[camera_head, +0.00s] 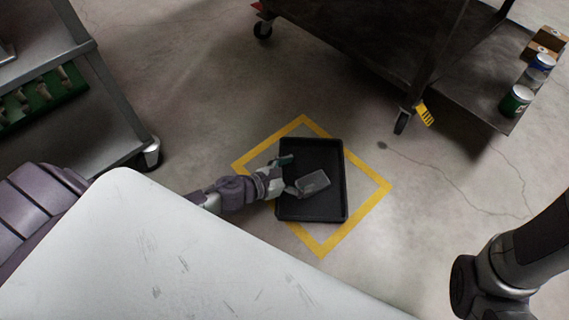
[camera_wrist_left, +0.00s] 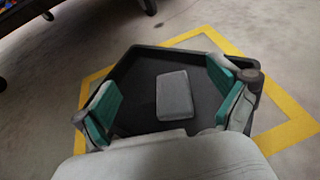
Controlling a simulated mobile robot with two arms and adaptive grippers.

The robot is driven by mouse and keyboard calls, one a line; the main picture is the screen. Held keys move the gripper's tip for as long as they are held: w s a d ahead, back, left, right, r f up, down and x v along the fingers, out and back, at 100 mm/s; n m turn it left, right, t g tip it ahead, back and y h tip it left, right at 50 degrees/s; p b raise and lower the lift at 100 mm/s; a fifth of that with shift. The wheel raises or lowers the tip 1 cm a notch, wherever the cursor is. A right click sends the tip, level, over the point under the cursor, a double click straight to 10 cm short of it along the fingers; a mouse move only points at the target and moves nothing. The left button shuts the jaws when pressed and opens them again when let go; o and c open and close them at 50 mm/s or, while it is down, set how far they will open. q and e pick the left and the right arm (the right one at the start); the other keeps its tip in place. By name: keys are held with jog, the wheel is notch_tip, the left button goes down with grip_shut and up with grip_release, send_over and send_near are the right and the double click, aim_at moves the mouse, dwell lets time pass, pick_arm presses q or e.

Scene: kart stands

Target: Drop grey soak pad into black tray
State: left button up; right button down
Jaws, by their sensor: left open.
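The grey soak pad (camera_head: 313,183) shows as a small grey block over the black tray (camera_head: 327,213) in the head view. In the left wrist view the pad (camera_wrist_left: 174,95) lies between my open finger pads, apart from both, against the dark floor of the tray (camera_wrist_left: 137,78). Whether it rests fully on the tray floor is hard to tell. My left gripper (camera_head: 287,175) reaches in over the tray's left side. Its teal finger pads (camera_wrist_left: 165,95) are spread wide. My right gripper is not visible; only part of my right arm shows at the lower right.
A yellow square (camera_head: 375,202) is marked on the concrete floor around the tray. A dark wheeled cart (camera_head: 370,45) with cans (camera_head: 516,101) stands at the upper right. Another cart (camera_head: 95,135) with a green rack (camera_head: 40,103) stands at the left. Open floor lies right of the tray.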

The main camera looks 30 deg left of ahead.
pick_arm(q)
jog(key=v, duration=0.6)
jog(key=shift+s+a, duration=0.1)
jog(key=shift+s, duration=0.05)
